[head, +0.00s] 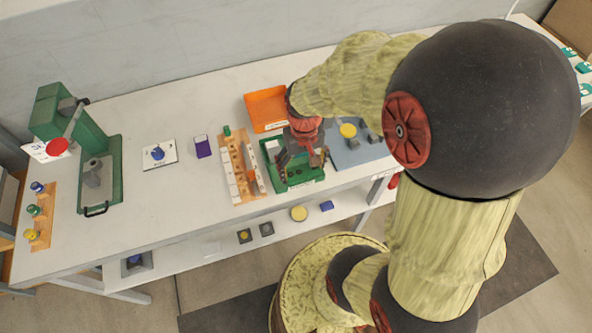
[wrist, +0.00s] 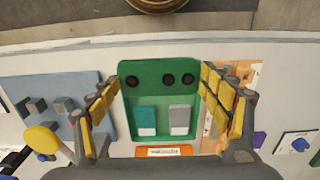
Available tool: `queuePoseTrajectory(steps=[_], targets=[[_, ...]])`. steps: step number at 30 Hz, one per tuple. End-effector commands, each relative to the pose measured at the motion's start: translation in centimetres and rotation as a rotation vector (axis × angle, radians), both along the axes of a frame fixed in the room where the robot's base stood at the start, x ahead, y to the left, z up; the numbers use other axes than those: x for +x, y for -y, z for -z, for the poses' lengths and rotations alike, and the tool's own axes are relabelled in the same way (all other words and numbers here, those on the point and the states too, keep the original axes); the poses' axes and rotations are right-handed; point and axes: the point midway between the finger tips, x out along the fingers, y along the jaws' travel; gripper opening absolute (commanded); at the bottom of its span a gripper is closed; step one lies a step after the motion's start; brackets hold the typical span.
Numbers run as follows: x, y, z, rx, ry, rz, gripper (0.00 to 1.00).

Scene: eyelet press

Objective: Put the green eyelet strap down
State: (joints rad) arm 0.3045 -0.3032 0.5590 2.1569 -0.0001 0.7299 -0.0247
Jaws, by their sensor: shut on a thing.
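My gripper (head: 303,153) is low over the green tray (head: 318,178). In the wrist view my gripper (wrist: 164,82) has its yellow-padded fingers wide apart, one on each side of a green surface with three dark round spots (wrist: 150,74). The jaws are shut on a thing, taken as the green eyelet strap. A teal piece (wrist: 146,120) and a grey piece (wrist: 180,118) lie side by side in the tray. My arm hides part of the tray in the head view.
An orange bin (head: 262,102) stands behind the tray. A tan rack (head: 238,176) is close on the left. A grey-blue board (head: 366,156) with a yellow disc (head: 348,130) is on the right.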

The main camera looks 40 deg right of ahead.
Motion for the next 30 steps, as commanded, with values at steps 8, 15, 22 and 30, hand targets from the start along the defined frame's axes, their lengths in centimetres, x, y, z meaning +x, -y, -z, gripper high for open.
queuePoseTrajectory(steps=[8, 15, 22, 30], targets=[[3.7, 1.1, 4.5, 0.001, -0.002, 0.000, 0.57], [4.8, 1.4, 5.6, 0.000, 0.001, 0.000, 0.57], [5.3, 1.5, 8.5, 0.001, -0.002, 0.000, 0.57], [5.4, 1.6, 9.2, -0.001, 0.002, 0.000, 0.57]])
